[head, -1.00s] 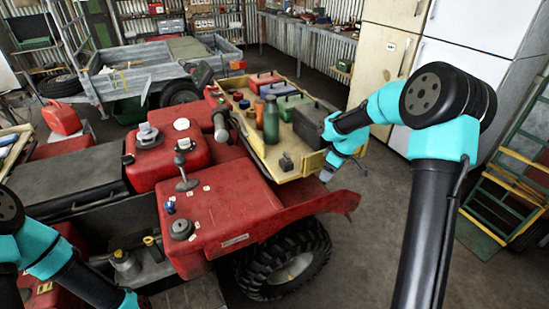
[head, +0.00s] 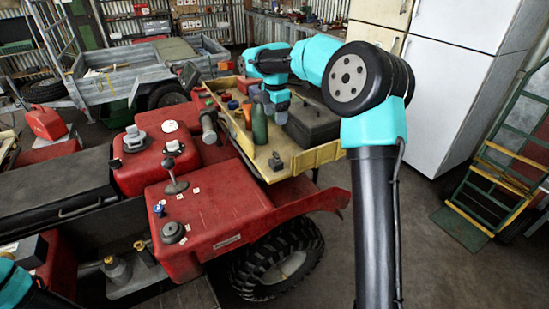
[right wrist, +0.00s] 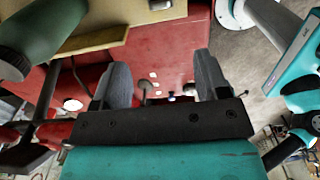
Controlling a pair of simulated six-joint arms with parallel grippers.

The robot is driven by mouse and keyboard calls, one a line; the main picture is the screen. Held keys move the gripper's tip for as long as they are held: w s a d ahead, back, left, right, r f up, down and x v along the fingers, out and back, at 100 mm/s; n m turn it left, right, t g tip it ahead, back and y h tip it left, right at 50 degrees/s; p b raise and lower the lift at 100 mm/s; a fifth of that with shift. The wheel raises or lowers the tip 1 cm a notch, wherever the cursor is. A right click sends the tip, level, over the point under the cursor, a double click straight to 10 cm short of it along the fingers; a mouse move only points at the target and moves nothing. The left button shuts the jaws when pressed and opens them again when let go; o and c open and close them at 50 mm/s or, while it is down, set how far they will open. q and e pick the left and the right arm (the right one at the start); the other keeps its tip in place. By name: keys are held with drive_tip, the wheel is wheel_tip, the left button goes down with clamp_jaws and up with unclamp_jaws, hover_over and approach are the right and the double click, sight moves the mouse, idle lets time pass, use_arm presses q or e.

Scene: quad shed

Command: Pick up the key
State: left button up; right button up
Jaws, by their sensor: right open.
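I cannot make out a key for certain. A small blue-topped piece (head: 158,210) stands on the red quad body (head: 215,215), beside a black round cap (head: 172,232). My right gripper (head: 280,112) is over the yellow tray (head: 300,164), close behind the green bottle (head: 260,124), well away from the blue-topped piece. In the right wrist view its two grey fingers (right wrist: 163,82) are apart with nothing between them, and red bodywork shows beyond. Only part of my left arm shows at the lower left; its gripper is out of view.
The tray also holds a dark case (head: 312,122) and several cans and boxes. A lever (head: 174,178) and a red tank (head: 145,170) rise from the quad. Open floor lies right of the wheel.

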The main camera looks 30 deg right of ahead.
sight(276, 153)
drive_tip(key=shift+f, duration=0.1)
wheel_tip(276, 153, down, 12)
drive_tip(key=shift+f, duration=0.1)
idle(0.4)
drive_tip(key=shift+d+f, duration=0.1)
drive_tip(key=shift+f, duration=2.5)
drive_tip(key=shift+c, duration=0.2)
drive_tip(key=c, duration=1)
drive_tip(key=shift+o, duration=0.2)
drive_tip(key=shift+r, duration=0.15)
